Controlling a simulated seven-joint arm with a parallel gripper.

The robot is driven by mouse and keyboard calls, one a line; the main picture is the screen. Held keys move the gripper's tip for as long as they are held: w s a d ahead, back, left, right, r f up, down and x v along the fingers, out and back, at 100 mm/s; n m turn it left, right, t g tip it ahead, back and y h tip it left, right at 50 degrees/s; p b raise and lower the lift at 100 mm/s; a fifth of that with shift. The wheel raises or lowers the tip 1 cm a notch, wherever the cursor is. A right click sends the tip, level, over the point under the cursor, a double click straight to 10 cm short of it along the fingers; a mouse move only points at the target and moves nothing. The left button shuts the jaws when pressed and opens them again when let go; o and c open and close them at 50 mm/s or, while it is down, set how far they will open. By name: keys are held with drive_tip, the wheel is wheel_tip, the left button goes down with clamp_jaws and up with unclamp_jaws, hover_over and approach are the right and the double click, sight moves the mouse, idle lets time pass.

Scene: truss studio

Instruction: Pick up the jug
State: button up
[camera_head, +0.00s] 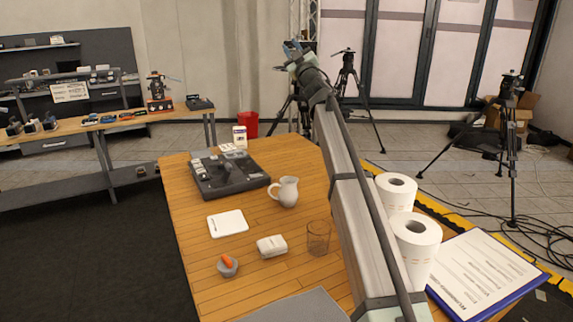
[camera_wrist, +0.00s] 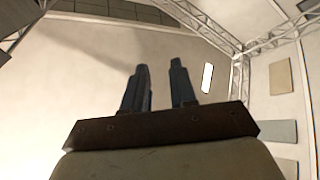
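The jug (camera_head: 286,193) is a small white pitcher standing upright on the wooden table in the head view. Its handle is on the left side, near the dark device. My gripper (camera_head: 291,47) is high up and well beyond the table's far edge in the head view, far from the jug. The wrist view shows my gripper (camera_wrist: 160,63) with its two dark fingers apart and nothing between them. That view faces walls and trusses, and the jug is not in it.
On the wooden table (camera_head: 192,270), a dark device (camera_head: 222,176) sits left of the jug. Paper rolls (camera_head: 416,240) and a clipboard (camera_head: 485,275) are at right.

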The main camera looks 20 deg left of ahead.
drive_tip(key=s+a+f+n+g+y, duration=0.2)
drive_tip(key=s+a+f+n+g, duration=0.15)
drive_tip(key=s+a+f, duration=0.6)
drive_tip(key=s+a+f+n+g+y, duration=0.2)
drive_tip(key=s+a+f+g, duration=0.3)
drive_tip(key=s+a, duration=0.75)
drive_tip(key=n+t+h, duration=0.8)
drive_tip(key=h, duration=0.7)
approach(271, 187)
drive_tip(key=x, duration=0.3)
drive_tip(key=shift+a+g, duration=0.2)
drive_tip(key=shift+g, duration=0.05)
drive_tip(key=shift+w+d+f, duration=0.1)
drive_tip(key=shift+w+d, duration=0.1)
drive_tip(key=shift+d, duration=0.05)
drive_tip(key=shift+w, duration=0.3)
drive_tip(key=shift+x, duration=3.4)
drive_tip(key=shift+s+a, duration=0.1)
